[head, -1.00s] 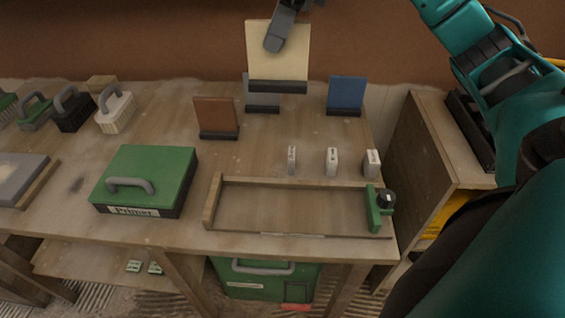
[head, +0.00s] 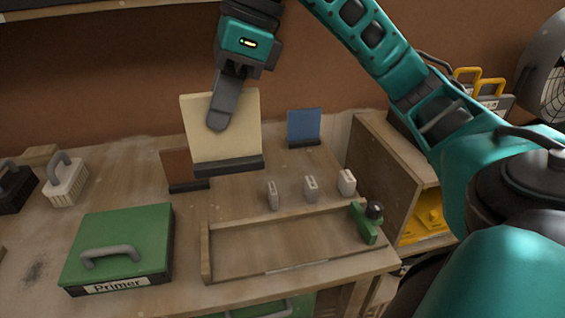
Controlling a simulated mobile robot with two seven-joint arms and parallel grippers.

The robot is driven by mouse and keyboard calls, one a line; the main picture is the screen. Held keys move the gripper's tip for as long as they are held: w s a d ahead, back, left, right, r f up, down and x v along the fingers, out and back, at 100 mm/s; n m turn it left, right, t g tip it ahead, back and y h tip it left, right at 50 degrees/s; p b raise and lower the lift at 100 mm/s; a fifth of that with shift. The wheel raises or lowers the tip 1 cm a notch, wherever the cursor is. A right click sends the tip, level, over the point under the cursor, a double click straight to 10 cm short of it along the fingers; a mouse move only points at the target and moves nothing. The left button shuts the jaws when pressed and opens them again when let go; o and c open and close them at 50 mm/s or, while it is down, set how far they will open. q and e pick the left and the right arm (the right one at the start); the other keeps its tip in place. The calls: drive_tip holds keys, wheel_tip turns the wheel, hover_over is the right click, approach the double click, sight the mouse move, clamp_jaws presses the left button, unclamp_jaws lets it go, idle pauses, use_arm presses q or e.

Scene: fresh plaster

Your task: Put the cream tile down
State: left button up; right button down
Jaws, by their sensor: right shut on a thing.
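The cream tile (head: 195,137), an upright panel with a dark foot (head: 229,167) along its bottom edge, is in the head view left of centre. My right gripper (head: 218,118) comes down from above and is shut on the tile, one grey finger across its front face. The tile overlaps part of the brown tile (head: 175,172) behind it. It looks held above the workbench, though its gap to the top is hard to judge. My left gripper is not in view.
A wooden cabinet (head: 385,165) stands at right.

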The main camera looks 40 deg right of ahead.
sight(230, 158)
drive_tip(key=shift+s+a, duration=0.1)
drive_tip(key=shift+a, duration=0.05)
drive_tip(key=shift+a+f, duration=0.1)
drive_tip(key=shift+f, duration=0.2)
wheel_tip(230, 158, down, 8)
drive_tip(key=b, duration=0.2)
drive_tip(key=shift+s+f+b, duration=0.1)
drive_tip(key=shift+f+b, duration=0.1)
drive_tip(key=shift+b, duration=0.1)
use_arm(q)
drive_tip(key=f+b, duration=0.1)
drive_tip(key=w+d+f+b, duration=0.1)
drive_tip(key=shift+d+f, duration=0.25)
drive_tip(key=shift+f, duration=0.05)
use_arm(e)
wheel_tip(230, 158, down, 11)
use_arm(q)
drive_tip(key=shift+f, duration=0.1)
use_arm(e)
drive_tip(key=shift+f+b, duration=0.2)
drive_tip(key=shift+b, duration=0.15)
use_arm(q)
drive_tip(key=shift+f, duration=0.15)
use_arm(e)
drive_tip(key=c, duration=1)
unclamp_jaws()
drive_tip(key=shift+c, duration=0.2)
